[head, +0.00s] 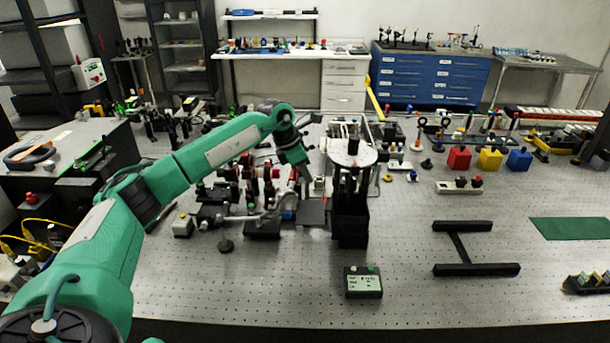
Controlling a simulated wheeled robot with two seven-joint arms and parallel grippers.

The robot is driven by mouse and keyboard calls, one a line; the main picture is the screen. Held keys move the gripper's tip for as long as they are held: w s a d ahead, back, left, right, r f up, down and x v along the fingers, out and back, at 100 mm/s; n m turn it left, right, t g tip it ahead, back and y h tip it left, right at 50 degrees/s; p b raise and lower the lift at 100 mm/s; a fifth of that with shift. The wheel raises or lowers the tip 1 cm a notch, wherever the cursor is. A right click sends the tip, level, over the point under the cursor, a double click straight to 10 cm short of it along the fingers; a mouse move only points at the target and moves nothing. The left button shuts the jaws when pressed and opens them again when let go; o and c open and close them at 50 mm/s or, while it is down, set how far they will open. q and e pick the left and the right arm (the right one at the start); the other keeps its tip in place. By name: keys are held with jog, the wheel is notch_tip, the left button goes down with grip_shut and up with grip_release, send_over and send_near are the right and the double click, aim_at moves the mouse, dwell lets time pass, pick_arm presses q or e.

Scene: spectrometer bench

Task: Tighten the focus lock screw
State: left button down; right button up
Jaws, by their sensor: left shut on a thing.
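The spectrometer (350,215) stands near the middle of the bench, a black upright body with a round pale disc (365,155) on top. My left arm reaches in from the left, and my left gripper (305,175) points down just left of the spectrometer, among small optics parts. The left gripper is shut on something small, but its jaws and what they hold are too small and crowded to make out. I cannot pick out the focus lock screw; it may be hidden at the gripper. My right gripper is not in view.
A small display box (363,282) sits in front of the spectrometer. Crowded optics mounts (262,222) stand to its left. A black H-shaped frame (463,250) and a green mat (570,228) lie to the right. The front of the perforated bench is mostly clear.

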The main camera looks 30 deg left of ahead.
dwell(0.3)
pick_arm(q)
jog(key=c, duration=1.4)
grip_release()
jog(key=shift+r, duration=0.1)
jog(key=shift+a+r, duration=0.1)
jog(key=shift+r, duration=0.15)
jog(key=b+v, duration=0.3)
jog(key=v, duration=1)
